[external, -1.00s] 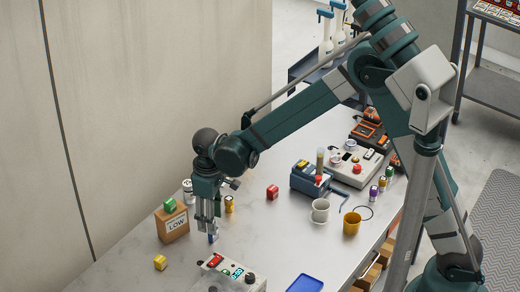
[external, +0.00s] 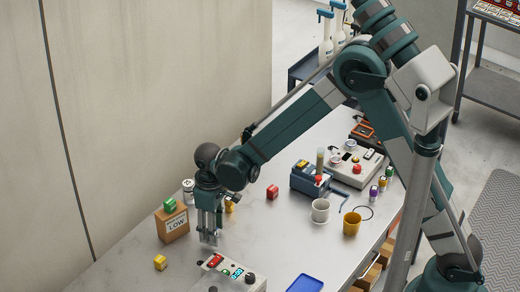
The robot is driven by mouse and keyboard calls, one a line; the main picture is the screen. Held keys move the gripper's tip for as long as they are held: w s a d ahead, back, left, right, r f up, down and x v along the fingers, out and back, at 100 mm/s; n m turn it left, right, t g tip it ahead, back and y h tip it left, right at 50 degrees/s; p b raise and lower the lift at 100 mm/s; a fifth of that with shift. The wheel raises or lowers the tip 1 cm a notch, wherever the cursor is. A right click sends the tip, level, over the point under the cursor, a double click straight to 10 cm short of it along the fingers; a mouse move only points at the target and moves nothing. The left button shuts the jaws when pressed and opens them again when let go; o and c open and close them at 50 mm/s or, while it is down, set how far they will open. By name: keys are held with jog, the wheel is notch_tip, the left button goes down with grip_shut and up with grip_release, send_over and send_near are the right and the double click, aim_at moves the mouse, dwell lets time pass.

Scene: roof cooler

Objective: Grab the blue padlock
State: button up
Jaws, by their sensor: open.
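My gripper (external: 209,240) points straight down over the table, between the cardboard box marked LOW and the control box with a lit display. Its jaws are open and its fingertips are low, close to the tabletop. I cannot make out the blue padlock now. A small blue thing showed just under the fingertips a second ago, and the fingers now cover that spot. Whether it sits between the fingers or behind them, I cannot tell.
The control box (external: 231,274) is close in front.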

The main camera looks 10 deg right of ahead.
dwell(0.4)
jog(key=c, duration=1)
jog(key=shift+r, duration=0.2)
jog(key=shift+r, duration=4.85)
